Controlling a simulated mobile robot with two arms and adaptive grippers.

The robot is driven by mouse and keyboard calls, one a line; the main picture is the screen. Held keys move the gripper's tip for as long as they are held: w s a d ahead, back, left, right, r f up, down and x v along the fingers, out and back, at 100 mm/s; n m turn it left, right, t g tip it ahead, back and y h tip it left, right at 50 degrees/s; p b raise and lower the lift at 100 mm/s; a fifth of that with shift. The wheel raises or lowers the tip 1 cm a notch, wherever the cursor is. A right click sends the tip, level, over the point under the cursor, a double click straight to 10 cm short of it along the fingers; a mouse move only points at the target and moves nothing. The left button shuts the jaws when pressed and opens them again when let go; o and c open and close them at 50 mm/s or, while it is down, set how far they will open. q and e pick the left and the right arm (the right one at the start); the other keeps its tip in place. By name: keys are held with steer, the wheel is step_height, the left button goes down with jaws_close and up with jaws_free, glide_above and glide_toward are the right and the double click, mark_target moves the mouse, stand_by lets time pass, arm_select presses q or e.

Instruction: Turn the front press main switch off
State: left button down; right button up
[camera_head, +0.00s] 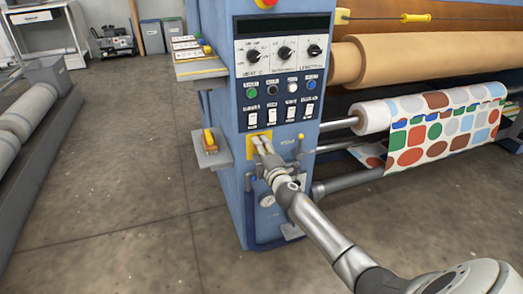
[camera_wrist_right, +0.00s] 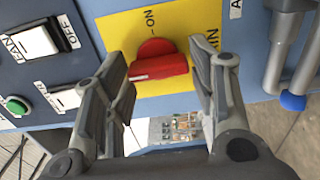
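The main switch (camera_wrist_right: 158,62) is a red rotary knob on a yellow plate (camera_wrist_right: 115,25) in the right wrist view. An "ON" label sits above the knob in that view, and part of the word "MAIN" shows at the right. The yellow plate (camera_head: 250,154) also shows on the blue press front in the head view, where my gripper covers the knob. My right gripper (camera_wrist_right: 172,64) is open, with one finger on each side of the knob and visible gaps between them. In the head view the right gripper (camera_head: 260,145) is at the plate. My left gripper is not in view.
The blue control panel (camera_head: 241,100) carries dials, buttons and white rocker switches above the plate. A small shelf with a yellow object (camera_head: 209,141) juts out to the left. A printed fabric roll (camera_head: 430,120) is at the right. The floor (camera_head: 130,170) left of the press is clear.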

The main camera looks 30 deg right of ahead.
steer(key=shift+o, duration=1)
steer(key=v, duration=1.2)
